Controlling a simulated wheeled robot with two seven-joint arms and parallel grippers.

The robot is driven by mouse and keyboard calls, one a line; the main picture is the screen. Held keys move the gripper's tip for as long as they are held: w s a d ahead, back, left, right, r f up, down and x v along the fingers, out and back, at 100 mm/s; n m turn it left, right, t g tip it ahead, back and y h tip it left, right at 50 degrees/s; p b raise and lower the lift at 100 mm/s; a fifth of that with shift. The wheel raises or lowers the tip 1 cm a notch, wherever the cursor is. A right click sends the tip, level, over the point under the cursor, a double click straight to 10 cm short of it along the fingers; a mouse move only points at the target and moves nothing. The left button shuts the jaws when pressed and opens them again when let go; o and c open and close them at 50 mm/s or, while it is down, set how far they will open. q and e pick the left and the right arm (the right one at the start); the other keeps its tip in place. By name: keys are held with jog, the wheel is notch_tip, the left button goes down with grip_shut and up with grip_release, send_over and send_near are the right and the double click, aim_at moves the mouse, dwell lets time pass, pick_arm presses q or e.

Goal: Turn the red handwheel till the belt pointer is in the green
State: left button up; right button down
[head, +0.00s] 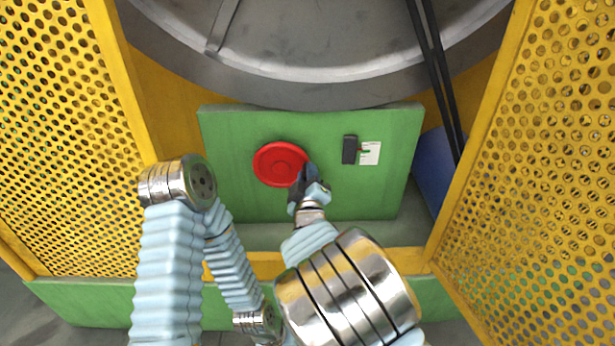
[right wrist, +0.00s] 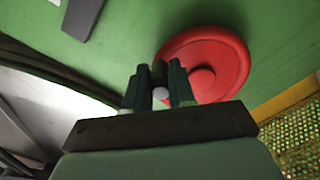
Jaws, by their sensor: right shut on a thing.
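The red handwheel (head: 281,163) is mounted on the green panel (head: 240,203). My right gripper (head: 305,175) is at its lower right rim, shut on the handwheel's edge side. In the right wrist view the handwheel (right wrist: 213,55) lies just beyond the fingers (right wrist: 160,85), with a small pale round end showing between them; the exact grip is partly hidden. Right of the wheel is a dark block (head: 349,149) beside a white scale plate (head: 370,153) with small green and red marks. The pointer's exact place on the scale is too small to tell. My left gripper is out of view.
Yellow perforated guards stand at left (head: 60,130) and right (head: 550,170). A large grey drum (head: 320,45) hangs above the panel, with black belts (head: 437,70) at its right. A blue part (head: 433,165) is behind the panel's right edge.

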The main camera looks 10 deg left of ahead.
jog(key=n, duration=0.1)
jog(key=r+n+p, duration=0.1)
jog(key=shift+a+r+n, duration=0.25)
jog(key=shift+r+n, duration=0.05)
jog(key=shift+n, duration=0.1)
jog(key=shift+s+a+r+n+p, duration=0.1)
jog(key=shift+r+n+p, duration=0.15)
jog(key=shift+n+p, duration=0.35)
jog(key=c, duration=0.9)
grip_release()
jog(key=shift+r, duration=0.1)
jog(key=shift+c, duration=0.2)
jog(key=v, duration=1.3)
jog(key=shift+s, duration=0.4)
